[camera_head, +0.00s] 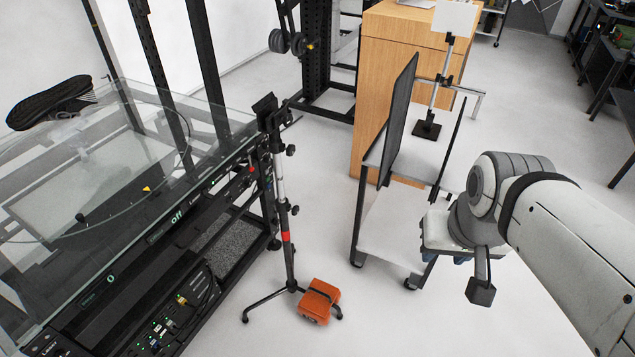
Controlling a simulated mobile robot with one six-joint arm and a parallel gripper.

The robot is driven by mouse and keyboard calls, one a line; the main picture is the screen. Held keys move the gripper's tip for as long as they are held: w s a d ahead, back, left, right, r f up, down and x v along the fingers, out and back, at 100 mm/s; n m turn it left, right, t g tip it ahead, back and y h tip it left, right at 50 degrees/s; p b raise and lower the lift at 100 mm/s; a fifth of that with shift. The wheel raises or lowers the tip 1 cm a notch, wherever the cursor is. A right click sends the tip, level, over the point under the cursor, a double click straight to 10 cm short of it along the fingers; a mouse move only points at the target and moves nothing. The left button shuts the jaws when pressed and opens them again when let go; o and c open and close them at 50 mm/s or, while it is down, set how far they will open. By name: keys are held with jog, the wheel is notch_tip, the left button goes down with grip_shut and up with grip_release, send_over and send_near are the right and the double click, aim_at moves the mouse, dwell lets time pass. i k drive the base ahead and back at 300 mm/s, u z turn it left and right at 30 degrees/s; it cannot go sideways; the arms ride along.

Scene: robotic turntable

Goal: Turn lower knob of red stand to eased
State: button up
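A black and silver tripod stand (280,180) with a red band (286,237) on its column stands on the floor near the picture's middle. Its lower knob (295,210) is a small dark knob on the right side of the column, just above the red band. An upper knob (291,150) sits higher on the same side. The knobs' turn position is too small to tell. My gripper (481,283) appears as a dark end below my arm at the right, well apart from the stand. Its fingers cannot be made out.
A glass-topped turntable rig (130,150) with a shoe (50,103) on it stands left of the stand. An orange bag (318,300) lies on the stand's foot. A wheeled cart (385,235) with a dark screen (400,120) stands between the stand and my arm.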

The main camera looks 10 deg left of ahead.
aim_at(296, 209)
jog(key=u, duration=0.2)
jog(key=i, duration=0.85)
jog(key=z, duration=0.1)
